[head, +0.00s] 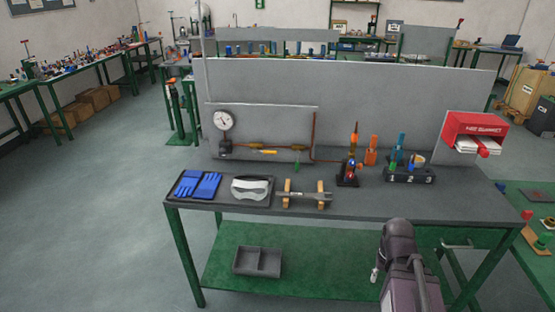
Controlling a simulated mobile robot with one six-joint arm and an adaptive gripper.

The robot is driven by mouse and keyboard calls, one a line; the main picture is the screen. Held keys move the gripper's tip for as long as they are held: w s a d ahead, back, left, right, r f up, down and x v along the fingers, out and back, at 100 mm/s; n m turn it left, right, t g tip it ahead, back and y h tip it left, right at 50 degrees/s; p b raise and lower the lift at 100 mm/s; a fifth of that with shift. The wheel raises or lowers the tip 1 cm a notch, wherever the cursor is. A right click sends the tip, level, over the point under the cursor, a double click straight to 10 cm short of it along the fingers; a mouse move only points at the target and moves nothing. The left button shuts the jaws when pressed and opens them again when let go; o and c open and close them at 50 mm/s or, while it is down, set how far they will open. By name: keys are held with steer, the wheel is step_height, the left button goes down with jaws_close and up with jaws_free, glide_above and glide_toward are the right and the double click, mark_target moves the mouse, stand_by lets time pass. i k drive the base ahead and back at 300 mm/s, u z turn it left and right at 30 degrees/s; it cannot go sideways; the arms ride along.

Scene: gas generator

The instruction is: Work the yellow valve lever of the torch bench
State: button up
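The torch bench (400,205) has a dark grey top and green legs. A grey panel (285,120) stands at its back left, with a pipe run along its lower part. The yellow valve lever (264,152) lies about level on this pipe run. It is small in the picture, so its exact setting is hard to tell. My arm shows at the lower right, in front of the bench and well away from the lever. I cannot make out the fingers of my gripper.
A round gauge (223,120) is left of the lever. Blue gloves (198,184), goggles (250,188) and a wooden stand (304,194) lie along the front. A torch (349,169), a numbered block (408,175) and a red box (474,132) are to the right. Floor is clear at left.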

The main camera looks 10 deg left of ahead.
mark_target(266, 152)
steer(key=z, duration=0.35)
steer(key=k, duration=1)
steer(key=u, duration=0.2)
steer(key=i, duration=0.85)
steer(key=u, duration=0.8)
steer(key=i, duration=1.3)
steer(key=u, duration=0.1)
